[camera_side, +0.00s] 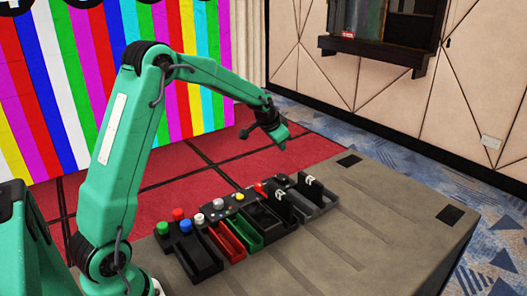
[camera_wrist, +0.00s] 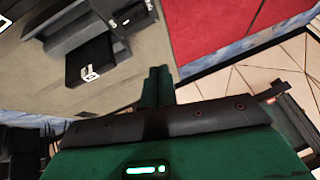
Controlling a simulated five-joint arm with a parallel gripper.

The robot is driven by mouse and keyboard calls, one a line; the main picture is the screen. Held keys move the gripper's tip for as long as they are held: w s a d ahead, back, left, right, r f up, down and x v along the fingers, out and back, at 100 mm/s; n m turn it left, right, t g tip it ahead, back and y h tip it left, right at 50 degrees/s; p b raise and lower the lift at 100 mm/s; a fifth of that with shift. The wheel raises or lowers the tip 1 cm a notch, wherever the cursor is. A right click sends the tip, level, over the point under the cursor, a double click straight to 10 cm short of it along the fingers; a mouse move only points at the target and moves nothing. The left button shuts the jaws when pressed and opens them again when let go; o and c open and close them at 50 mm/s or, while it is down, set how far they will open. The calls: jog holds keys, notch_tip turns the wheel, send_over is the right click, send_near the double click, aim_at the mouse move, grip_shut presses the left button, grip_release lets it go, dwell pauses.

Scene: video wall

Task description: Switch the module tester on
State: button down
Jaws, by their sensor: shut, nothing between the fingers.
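My green gripper (camera_side: 280,142) is shut and empty, held in the air above the far end of a row of devices on the table. In the wrist view its fingers (camera_wrist: 157,85) are together. Below it at the right end of the row stand black units with white marks, one (camera_side: 309,182) at the right and one (camera_side: 283,197) left of it. A black unit with a white mark also shows in the wrist view (camera_wrist: 92,62), apart from the fingers. I cannot tell which unit is the module tester, or see its switch position.
The grey-brown table (camera_side: 370,230) is clear to the right of the row. A red tray (camera_side: 226,243), a green tray (camera_side: 245,233) and a black rack with coloured knobs (camera_side: 203,262) fill the row's left part. A striped video wall (camera_side: 60,70) stands behind.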

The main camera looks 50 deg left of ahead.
aim_at(281, 180)
jog(key=shift+d+f, duration=0.25)
jog(key=shift+f, duration=1.2)
jog(key=shift+d+f, duration=0.2)
jog(key=shift+f, duration=1.25)
jog(key=shift+d+f, duration=0.25)
jog(key=shift+f, duration=1.2)
jog(key=shift+f, duration=0.1)
jog(key=shift+a+f, duration=0.1)
jog(key=shift+f, duration=0.2)
jog(key=shift+f, duration=0.35)
jog(key=shift+r, duration=0.15)
jog(key=shift+r, duration=0.65)
jog(key=shift+r, duration=0.1)
jog(key=shift+a+r, duration=0.25)
jog(key=shift+r, duration=0.95)
jog(key=shift+a+r, duration=0.2)
jog(key=shift+r, duration=0.95)
